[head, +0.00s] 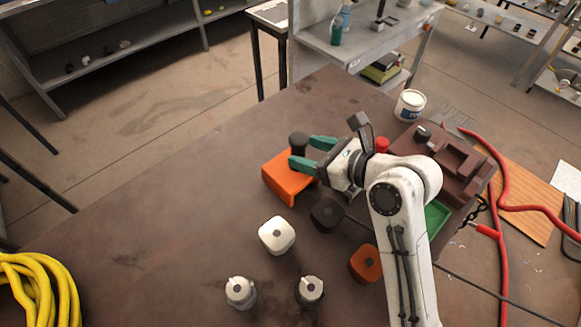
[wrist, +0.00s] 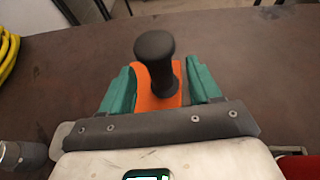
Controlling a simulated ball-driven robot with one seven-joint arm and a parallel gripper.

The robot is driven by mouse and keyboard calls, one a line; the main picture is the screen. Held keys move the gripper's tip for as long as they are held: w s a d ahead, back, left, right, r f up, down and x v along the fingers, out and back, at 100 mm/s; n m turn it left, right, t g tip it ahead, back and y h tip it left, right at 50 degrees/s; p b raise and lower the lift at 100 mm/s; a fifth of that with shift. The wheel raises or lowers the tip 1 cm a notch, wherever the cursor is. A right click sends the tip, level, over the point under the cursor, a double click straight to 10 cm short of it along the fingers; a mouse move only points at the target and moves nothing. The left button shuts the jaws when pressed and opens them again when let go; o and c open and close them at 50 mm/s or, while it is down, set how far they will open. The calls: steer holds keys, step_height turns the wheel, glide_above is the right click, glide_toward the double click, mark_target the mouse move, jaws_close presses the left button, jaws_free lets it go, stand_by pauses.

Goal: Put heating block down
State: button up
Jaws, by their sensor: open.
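An orange block (head: 283,184) with a black knob-like handle (head: 298,143) rests on the brown table; I take it for the heating block. My gripper (head: 300,151) is open, its two green fingers reaching over the block toward the handle. In the wrist view the handle (wrist: 155,48) stands upright between the spread fingers (wrist: 157,75), with gaps visible on both sides. Part of the orange block (wrist: 150,102) shows below the handle; the rest is hidden by the gripper.
A white block (head: 277,235), a black block (head: 327,214) and a smaller orange block (head: 364,263) stand nearby. Two silver knobbed parts (head: 240,292) (head: 309,291) sit in front. A brown vise-like fixture (head: 462,168) is at right. The table's left side is largely clear.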

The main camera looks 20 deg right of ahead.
mark_target(292, 149)
steer(key=shift+p+x, duration=0.3)
steer(key=shift+x, duration=2.35)
steer(key=shift+s+f, duration=0.1)
steer(key=shift+f, duration=0.05)
steer(key=shift+c, duration=0.2)
jaws_close()
